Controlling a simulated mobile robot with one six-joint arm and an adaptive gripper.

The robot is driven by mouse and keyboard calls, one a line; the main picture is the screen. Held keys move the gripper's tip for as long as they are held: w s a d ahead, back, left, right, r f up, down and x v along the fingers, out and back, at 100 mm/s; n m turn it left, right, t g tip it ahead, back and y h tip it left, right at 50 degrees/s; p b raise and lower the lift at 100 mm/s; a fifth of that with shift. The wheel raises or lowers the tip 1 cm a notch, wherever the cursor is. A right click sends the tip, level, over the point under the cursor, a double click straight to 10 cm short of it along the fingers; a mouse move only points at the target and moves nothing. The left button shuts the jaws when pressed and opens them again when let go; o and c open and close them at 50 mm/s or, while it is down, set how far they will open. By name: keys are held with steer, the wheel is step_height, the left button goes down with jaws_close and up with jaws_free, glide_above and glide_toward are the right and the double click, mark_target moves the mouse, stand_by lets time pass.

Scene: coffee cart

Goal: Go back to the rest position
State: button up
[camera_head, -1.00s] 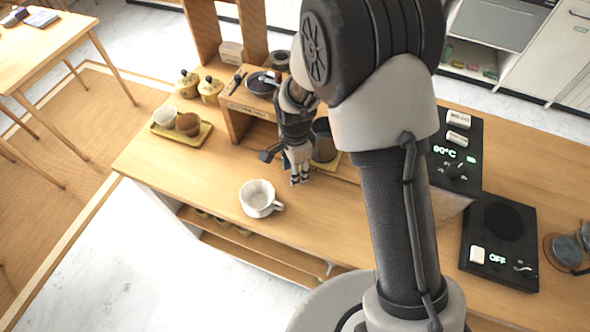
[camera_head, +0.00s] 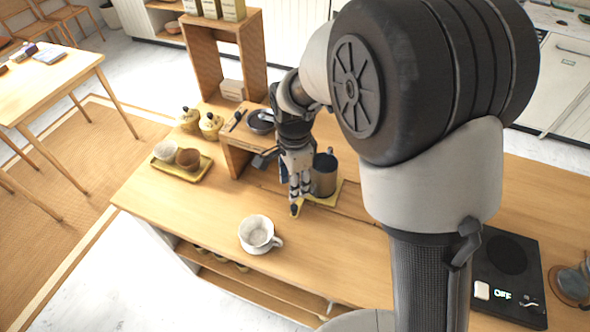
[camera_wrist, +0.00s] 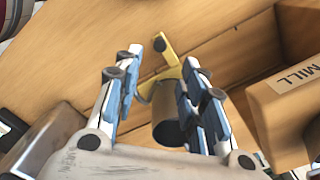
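My gripper (camera_head: 295,205) hangs over the wooden counter (camera_head: 330,268), just left of a dark metal cup (camera_head: 323,178) on a yellow base (camera_head: 330,199). In the wrist view my gripper (camera_wrist: 165,70) has its two fingers spread apart. The dark cup (camera_wrist: 168,120) and a yellow strip with a dark end (camera_wrist: 170,54) show beyond and between them. I see nothing clamped between the fingers; whether they touch the cup I cannot tell. A white cup (camera_head: 257,234) stands upright in front of my gripper.
A yellow tray (camera_head: 172,174) with two small cups lies at left, with yellow lidded jars (camera_head: 210,124) behind it. A wooden shelf (camera_head: 212,58) and a low wooden stand are behind my gripper. A black scale (camera_head: 510,270) is at right. The front counter is mostly clear.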

steer(key=s+d+r+n+t, duration=0.2)
steer(key=s+d+r+n, duration=0.5)
steer(key=d+r, duration=0.55)
steer(key=s+d+r+n+t, duration=0.1)
steer(key=s+d+r+n, duration=0.1)
steer(key=s, duration=0.5)
steer(key=s+d+r+n+t+b, duration=0.1)
steer(key=s+d+r+n, duration=0.1)
steer(key=s, duration=0.4)
steer(key=shift+s+d+r+n+t, duration=0.3)
steer(key=shift+s+d+n, duration=0.1)
steer(key=shift+n, duration=0.4)
steer(key=shift+c, duration=0.5)
steer(key=shift+a, duration=0.15)
